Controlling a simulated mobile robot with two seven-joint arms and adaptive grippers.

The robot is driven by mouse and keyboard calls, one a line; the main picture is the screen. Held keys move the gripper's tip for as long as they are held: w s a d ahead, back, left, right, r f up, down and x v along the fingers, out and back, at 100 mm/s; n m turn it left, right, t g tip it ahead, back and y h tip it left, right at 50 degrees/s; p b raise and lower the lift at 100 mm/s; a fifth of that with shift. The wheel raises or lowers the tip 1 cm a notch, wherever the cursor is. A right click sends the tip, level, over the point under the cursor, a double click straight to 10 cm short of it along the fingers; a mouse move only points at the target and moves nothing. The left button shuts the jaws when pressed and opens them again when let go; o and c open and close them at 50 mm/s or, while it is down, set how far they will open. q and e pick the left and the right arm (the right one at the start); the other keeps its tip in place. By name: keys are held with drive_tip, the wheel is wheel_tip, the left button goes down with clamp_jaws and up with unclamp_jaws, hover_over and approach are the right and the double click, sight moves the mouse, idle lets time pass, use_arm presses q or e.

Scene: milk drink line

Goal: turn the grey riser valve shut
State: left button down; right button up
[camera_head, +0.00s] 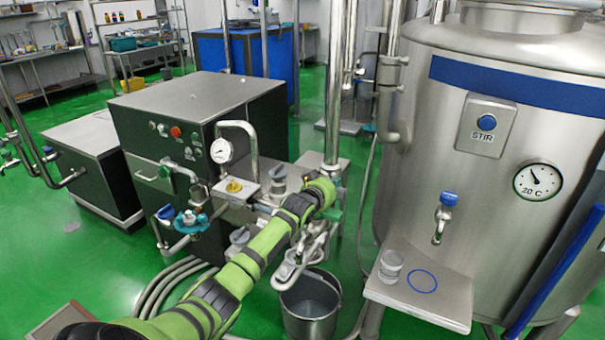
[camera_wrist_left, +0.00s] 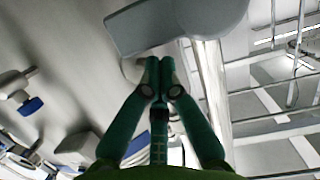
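A grey lever (camera_wrist_left: 145,28) with a rounded grey hub (camera_wrist_left: 212,12) shows close up at the top of the left wrist view; I take it for the riser valve's handle. In the head view the steel riser pipe (camera_head: 336,90) stands upright just beyond my left gripper (camera_head: 334,182). My wrist hides most of the fingers and the valve there. In the left wrist view the green fingers (camera_wrist_left: 160,66) meet at their tips, with nothing seen between them. The tips are just below the lever; I cannot tell whether they touch it. My right gripper is in no view.
A pressure gauge (camera_head: 221,150) and bent pipes stand left of my arm. A steel bucket (camera_head: 310,306) is below it. The large tank (camera_head: 480,90) and its shelf (camera_head: 420,292) with a clear cup (camera_head: 390,266) are to the right. Green floor is open at far left.

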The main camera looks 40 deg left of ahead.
use_arm(q)
drive_tip(key=s+d+r+p, duration=0.1)
drive_tip(key=s+d+r, duration=0.1)
drive_tip(key=s+r, duration=0.4)
drive_tip(key=v, duration=0.3)
drive_tip(key=shift+s+a, duration=0.15)
drive_tip(key=shift+s, duration=0.2)
drive_tip(key=shift+f, duration=0.15)
